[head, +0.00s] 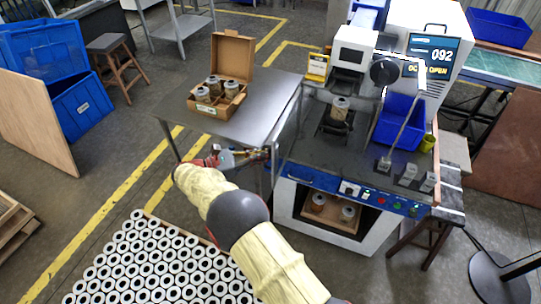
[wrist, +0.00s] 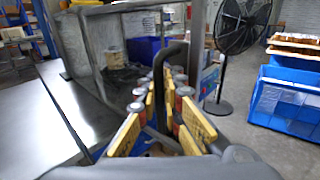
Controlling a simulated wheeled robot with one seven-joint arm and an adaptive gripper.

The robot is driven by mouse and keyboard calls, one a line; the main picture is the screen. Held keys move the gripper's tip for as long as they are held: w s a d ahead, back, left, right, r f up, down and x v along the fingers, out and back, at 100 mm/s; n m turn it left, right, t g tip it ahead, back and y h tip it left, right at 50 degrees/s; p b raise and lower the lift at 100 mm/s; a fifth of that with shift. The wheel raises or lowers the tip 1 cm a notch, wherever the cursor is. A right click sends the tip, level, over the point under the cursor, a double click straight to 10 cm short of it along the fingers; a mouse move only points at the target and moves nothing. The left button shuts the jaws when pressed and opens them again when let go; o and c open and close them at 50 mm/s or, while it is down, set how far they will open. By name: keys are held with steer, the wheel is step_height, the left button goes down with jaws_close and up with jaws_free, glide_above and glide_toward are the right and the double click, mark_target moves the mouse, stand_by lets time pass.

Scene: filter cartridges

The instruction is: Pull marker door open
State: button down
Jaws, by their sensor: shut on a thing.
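The marker (head: 355,50) stands at the back right in the head view, with a cartridge (head: 340,108) in its bay. Its display (head: 432,55) shows 092 and a partly hidden line ending in OPEN. The marker door (head: 291,125) shows as a see-through panel standing out at the left side of the machine. In the wrist view the framed door (wrist: 88,50) is at left. My gripper (head: 262,154) is at the door's near side; in the wrist view its yellow fingers (wrist: 160,110) are shut around a black bar handle (wrist: 168,75).
A steel table (head: 215,118) with an open cardboard box (head: 220,75) of cartridges stands left of the door. A blue bin (head: 400,122) sits on the machine's bench. White cartridges (head: 160,262) fill the floor area at front left. A fan (wrist: 238,28) stands right.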

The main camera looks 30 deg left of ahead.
steer(key=shift+s+a+f, duration=0.1)
steer(key=shift+s+a, duration=0.05)
steer(key=shift+a, duration=0.1)
stand_by(0.3)
steer(key=c, duration=2.2)
jaws_free()
steer(key=shift+s+a, duration=0.1)
steer(key=shift+o, duration=1.1)
steer(key=v, duration=1.1)
steer(key=shift+s+a, duration=0.2)
steer(key=shift+a, duration=0.2)
